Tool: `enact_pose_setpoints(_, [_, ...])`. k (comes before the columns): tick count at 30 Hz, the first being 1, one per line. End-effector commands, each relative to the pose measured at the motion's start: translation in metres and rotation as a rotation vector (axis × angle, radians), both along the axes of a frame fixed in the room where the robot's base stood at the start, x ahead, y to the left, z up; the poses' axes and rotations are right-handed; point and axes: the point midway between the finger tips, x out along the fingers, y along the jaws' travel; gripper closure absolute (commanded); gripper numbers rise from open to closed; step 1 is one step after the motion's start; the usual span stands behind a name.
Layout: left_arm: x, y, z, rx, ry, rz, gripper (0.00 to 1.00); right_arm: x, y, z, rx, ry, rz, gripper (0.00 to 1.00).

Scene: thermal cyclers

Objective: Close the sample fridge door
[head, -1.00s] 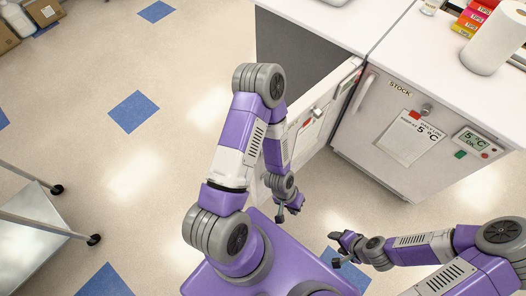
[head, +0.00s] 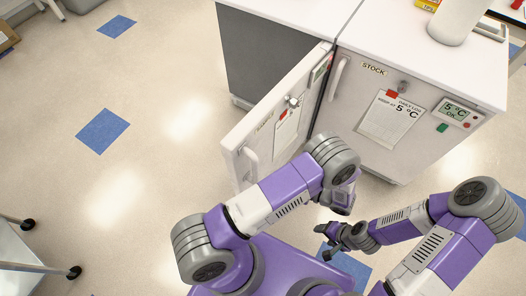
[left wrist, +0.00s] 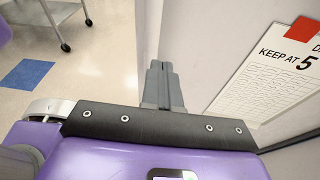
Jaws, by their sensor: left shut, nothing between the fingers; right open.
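The sample fridge (head: 270,50) stands at the back middle in the head view. Its white door (head: 265,120) is swung wide open, with the hinge side by the stock fridge and the free edge and handle (head: 249,163) toward the lower left. In the left wrist view, my left gripper (left wrist: 163,68) is shut and empty beside a white panel, apparently this door's outer face, with a log sheet (left wrist: 265,85). I cannot tell whether it touches. My left arm hides this gripper in the head view. My right gripper (head: 325,243) is open and empty, low over the floor.
The closed stock fridge (head: 350,95) stands right of the open door, under the same run of white worktop (head: 400,40). A wheeled cart (head: 25,260) is at the lower left. The floor left of the door is clear.

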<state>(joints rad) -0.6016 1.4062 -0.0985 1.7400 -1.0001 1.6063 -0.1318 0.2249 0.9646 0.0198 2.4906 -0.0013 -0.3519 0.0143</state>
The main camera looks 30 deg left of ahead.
Motion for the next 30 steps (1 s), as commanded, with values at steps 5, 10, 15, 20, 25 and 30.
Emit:
enact_pose_setpoints(5, [0.025,-0.026,0.029,0.181,-0.081,-0.138,1.00,0.000,0.000,-0.007,0.000,0.000,0.000,0.37])
enact_pose_setpoints(10, [0.031,-0.025,0.039,0.226,-0.102,-0.166,1.00,0.000,0.000,-0.003,0.000,0.000,0.000,0.37])
enact_pose_setpoints(15, [0.036,0.002,0.041,0.225,-0.099,-0.163,1.00,0.000,0.000,0.009,0.000,0.000,0.000,0.37])
enact_pose_setpoints(20, [0.042,0.037,0.041,0.225,-0.097,-0.160,1.00,0.000,0.000,0.020,0.000,0.000,0.000,0.37])
enact_pose_setpoints(25, [0.047,0.071,0.040,0.224,-0.097,-0.160,1.00,0.000,0.000,0.030,0.000,0.000,0.000,0.37])
enact_pose_setpoints(30, [0.052,0.095,0.039,0.223,-0.100,-0.160,1.00,0.000,0.000,0.035,0.000,0.000,0.000,0.37])
